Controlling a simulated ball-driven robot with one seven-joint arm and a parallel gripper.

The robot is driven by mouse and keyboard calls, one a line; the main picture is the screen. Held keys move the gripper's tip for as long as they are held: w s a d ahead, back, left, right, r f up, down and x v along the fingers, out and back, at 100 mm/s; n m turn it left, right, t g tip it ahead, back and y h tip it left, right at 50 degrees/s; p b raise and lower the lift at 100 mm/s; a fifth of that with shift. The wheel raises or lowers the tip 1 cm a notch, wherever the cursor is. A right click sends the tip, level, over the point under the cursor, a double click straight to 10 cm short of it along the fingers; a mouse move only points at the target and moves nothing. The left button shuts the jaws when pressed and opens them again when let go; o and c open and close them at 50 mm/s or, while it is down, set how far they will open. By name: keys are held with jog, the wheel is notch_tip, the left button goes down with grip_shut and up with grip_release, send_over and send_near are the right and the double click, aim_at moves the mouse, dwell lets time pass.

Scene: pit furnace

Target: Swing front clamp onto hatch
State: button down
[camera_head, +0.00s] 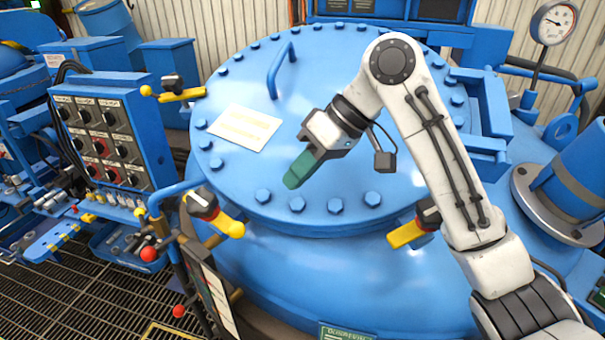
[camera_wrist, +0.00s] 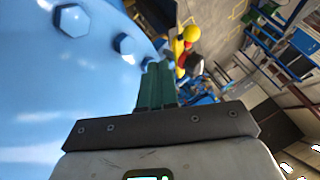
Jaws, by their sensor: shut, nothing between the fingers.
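The blue round hatch (camera_head: 330,110) is a bolted lid with a handle, lying flat on its vessel. One clamp (camera_head: 228,224), yellow with a black and white head, is at the hatch's front-left rim. Another yellow clamp (camera_head: 408,234) is at the front right, below the rim and partly behind my arm. I cannot tell for certain which is the front clamp. My gripper (camera_head: 292,183), with green fingers, is shut and empty above the front part of the hatch. In the wrist view my shut fingers (camera_wrist: 157,68) point past the rim bolts, with a yellow-and-red part (camera_wrist: 189,36) beyond.
A third clamp (camera_head: 180,94) is at the left rim. A white sheet (camera_head: 244,128) lies on the hatch. Raised bolts (camera_head: 297,205) line the rim. A blue cylinder (camera_head: 575,180) stands at right.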

jog(key=b+x, duration=0.4)
jog(key=x, duration=0.2)
jog(key=shift+f+b, duration=0.25)
jog(key=shift+b, duration=0.15)
jog(key=s+a+b, duration=0.2)
jog(key=a, duration=0.1)
jog(key=shift+s+a+f, duration=0.1)
jog(key=shift+s+a, duration=0.05)
jog(key=shift+s, duration=0.1)
jog(key=shift+a, duration=0.1)
